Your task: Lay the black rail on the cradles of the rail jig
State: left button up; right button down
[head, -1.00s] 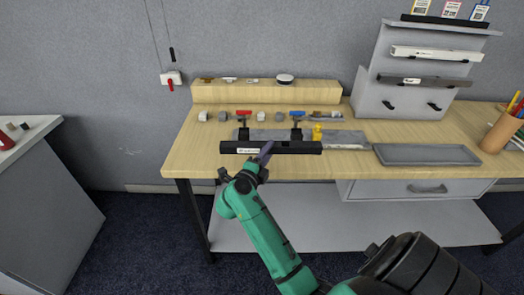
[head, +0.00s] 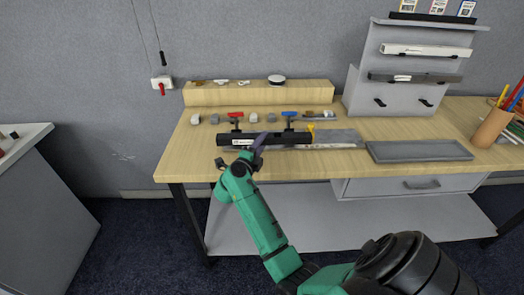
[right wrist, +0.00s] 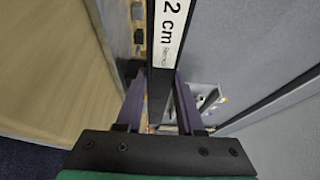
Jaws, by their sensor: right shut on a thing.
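The black rail (head: 285,138) with a white label lies crosswise in front of the rail jig in the head view. My right gripper (head: 257,143) is shut on it near its middle. In the right wrist view the rail (right wrist: 157,90) runs between the two purple fingers (right wrist: 160,100), and its label reads "2 cm". The rail jig has a grey base plate (head: 340,137), a red-handled clamp (head: 235,115) and a blue-handled clamp (head: 289,114). The rail hides the cradles, so I cannot tell whether it touches them. My left gripper is out of view.
A yellow piece (head: 311,127) stands on the jig's right part. A grey tray (head: 420,151) lies to the right. A rack (head: 385,90) holds a white rail (head: 425,50) and a dark rail (head: 415,78). A pen cup (head: 490,128) stands at far right.

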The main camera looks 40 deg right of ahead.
jog(key=w+d+b, duration=0.1)
jog(key=w+d, duration=0.1)
jog(key=w, duration=0.1)
jog(key=w+d+b, duration=0.1)
jog(key=w, duration=0.1)
jog(key=shift+d+f+b, duration=0.1)
jog(key=shift+d+b, duration=0.25)
jog(key=shift+w+d, duration=0.35)
jog(key=shift+w, duration=0.15)
jog(key=shift+r, duration=0.2)
jog(key=shift+s, duration=0.1)
jog(key=shift+p, duration=0.45)
jog(key=shift+f+b, duration=0.75)
jog(key=shift+f, duration=0.25)
